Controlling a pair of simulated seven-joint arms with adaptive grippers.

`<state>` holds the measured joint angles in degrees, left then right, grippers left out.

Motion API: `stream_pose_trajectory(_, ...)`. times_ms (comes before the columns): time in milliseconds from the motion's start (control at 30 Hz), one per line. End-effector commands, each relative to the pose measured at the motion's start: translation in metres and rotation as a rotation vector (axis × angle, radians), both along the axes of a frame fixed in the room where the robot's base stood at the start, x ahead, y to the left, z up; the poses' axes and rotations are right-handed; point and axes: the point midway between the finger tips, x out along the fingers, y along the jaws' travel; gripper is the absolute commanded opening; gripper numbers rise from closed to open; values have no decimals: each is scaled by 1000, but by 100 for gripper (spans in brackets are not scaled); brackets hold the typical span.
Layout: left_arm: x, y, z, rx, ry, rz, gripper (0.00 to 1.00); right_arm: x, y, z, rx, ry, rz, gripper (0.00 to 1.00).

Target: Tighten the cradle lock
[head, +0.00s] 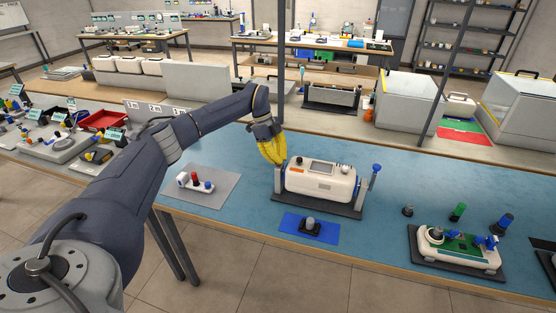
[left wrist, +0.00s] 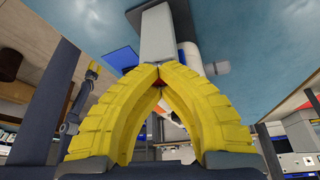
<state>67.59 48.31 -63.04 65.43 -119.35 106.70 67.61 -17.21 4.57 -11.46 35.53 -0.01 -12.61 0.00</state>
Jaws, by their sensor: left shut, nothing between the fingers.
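A white monitor (head: 320,180) with a small screen sits in a dark cradle (head: 330,207) on the blue bench. A blue knob (head: 376,168) tops the post at the cradle's right end; I cannot tell whether it is the lock. My left gripper (head: 278,163) has yellow fingers and is at the cradle's left end, beside a grey upright. In the left wrist view the fingers (left wrist: 160,86) meet at their tips with nothing between them, and a grey block (left wrist: 158,38) shows just beyond them. The fingers partly hide the monitor there. My right gripper is not in view.
A blue mat (head: 291,233) with a dark-based knob lies in front of the cradle. A grey mat (head: 222,194) with small coloured parts lies to the left. A white fixture with a green board (head: 457,246) stands at right. Bench between cradle and fixture is mostly clear.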

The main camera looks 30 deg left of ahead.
Motion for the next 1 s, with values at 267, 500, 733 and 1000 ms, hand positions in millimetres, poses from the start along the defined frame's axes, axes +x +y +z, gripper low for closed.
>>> stream_pose_trajectory(267,1,-3,1,-4,0,-97,0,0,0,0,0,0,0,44)
stream_pose_trajectory(500,0,-3,1,-5,0,-120,0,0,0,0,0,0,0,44)
stream_pose_trajectory(733,0,-3,1,-5,1,-121,0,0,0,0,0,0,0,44)
stream_pose_trajectory(1000,0,-2,0,-3,1,-118,22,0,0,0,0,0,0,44)
